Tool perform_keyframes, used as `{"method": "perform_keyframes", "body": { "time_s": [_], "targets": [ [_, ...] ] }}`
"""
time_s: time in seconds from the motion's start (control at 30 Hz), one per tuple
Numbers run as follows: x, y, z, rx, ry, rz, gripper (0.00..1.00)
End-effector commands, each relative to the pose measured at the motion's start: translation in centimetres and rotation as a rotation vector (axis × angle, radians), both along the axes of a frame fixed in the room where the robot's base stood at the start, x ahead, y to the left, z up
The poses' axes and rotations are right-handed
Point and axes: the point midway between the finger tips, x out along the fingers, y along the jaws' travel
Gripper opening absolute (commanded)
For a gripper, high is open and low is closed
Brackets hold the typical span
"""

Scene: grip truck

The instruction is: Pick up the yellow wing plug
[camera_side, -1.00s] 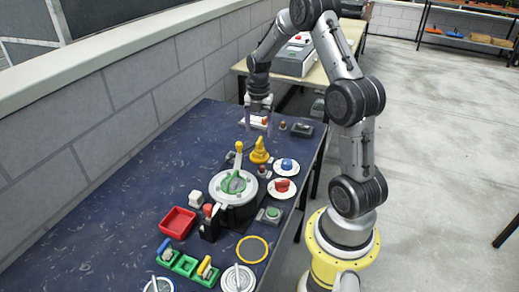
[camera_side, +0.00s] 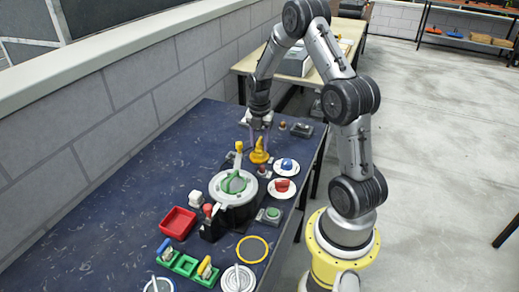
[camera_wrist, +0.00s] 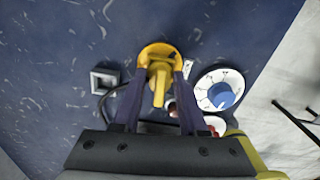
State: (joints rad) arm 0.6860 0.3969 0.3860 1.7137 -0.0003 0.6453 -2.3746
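The yellow wing plug (camera_side: 259,154) stands upright on the blue table, just behind the grey round device. In the wrist view, the plug (camera_wrist: 159,84) shows its narrow wing over a round yellow base. My gripper (camera_side: 258,142) points down over it. Its two dark fingers are apart, one on each side of the plug's wing in the wrist view (camera_wrist: 159,78). Gaps show between the fingers and the wing there. I cannot tell exactly how far down the fingers reach along it.
A white dial with a blue knob (camera_side: 287,166) and one with a red knob (camera_side: 282,187) stand right of the plug. The grey round device (camera_side: 233,188) with its yellow-tipped lever (camera_side: 239,147) is close in front. A small grey square socket (camera_wrist: 105,79) lies left in the wrist view.

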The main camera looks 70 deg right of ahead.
Motion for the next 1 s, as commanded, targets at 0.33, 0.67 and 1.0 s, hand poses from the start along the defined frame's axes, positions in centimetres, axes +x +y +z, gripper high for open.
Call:
{"method": "perform_keyframes", "body": {
  "time_s": [0.33, 0.67, 1.0],
  "targets": [
    [0.0, 0.0, 0.1, -0.001, -0.001, 0.000, 0.00],
    [0.1, -0.1, 0.6, -0.003, -0.003, 0.000, 0.00],
    [-1.4, 1.1, 5.5, -0.004, -0.006, 0.000, 0.00]
  ]
}}
